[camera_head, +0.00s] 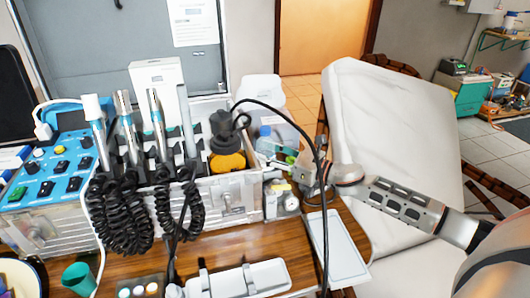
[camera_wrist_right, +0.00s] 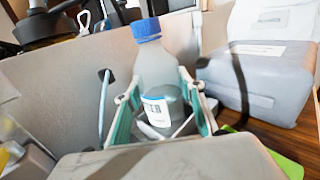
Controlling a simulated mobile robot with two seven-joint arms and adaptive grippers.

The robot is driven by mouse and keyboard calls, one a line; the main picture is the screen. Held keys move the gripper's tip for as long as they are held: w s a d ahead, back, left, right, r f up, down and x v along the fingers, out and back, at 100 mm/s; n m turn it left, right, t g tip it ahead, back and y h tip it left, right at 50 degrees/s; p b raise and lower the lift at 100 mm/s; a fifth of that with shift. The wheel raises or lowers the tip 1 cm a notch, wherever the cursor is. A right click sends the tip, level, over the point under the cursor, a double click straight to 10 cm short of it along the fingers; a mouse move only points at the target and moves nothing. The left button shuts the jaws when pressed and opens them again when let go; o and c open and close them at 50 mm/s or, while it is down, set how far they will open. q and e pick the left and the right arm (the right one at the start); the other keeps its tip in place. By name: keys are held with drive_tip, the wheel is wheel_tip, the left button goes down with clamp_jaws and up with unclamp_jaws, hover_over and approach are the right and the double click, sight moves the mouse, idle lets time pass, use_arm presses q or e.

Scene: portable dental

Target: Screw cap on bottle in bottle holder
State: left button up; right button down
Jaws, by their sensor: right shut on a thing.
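A clear bottle with a white and blue label stands roughly upright beside the metal dental unit; it shows in the right wrist view (camera_wrist_right: 160,68) and in the head view (camera_head: 266,146). A blue cap (camera_wrist_right: 146,30) sits on its neck; how tight it is cannot be told. The cap also shows in the head view (camera_head: 265,131). My right gripper (camera_wrist_right: 165,100) is shut on the bottle's body, one green-padded finger on each side, below the cap. It reaches in from the right in the head view (camera_head: 283,159). I cannot make out a bottle holder clearly. My left gripper is not in view.
The dental unit (camera_head: 235,200) with handpieces and coiled hoses is left of the bottle. A black cable (camera_head: 322,150) loops in front of my right gripper. A large pale container (camera_wrist_right: 258,85) stands close behind. A white tray (camera_head: 338,250) lies on the wooden table.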

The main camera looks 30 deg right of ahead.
drive_tip(key=shift+f, duration=0.1)
drive_tip(key=c, duration=1.3)
unclamp_jaws()
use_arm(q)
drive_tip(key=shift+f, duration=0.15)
use_arm(e)
drive_tip(key=shift+r, duration=0.25)
use_arm(q)
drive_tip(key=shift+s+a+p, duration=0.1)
drive_tip(key=shift+p, duration=0.2)
use_arm(e)
drive_tip(key=v, duration=1.2)
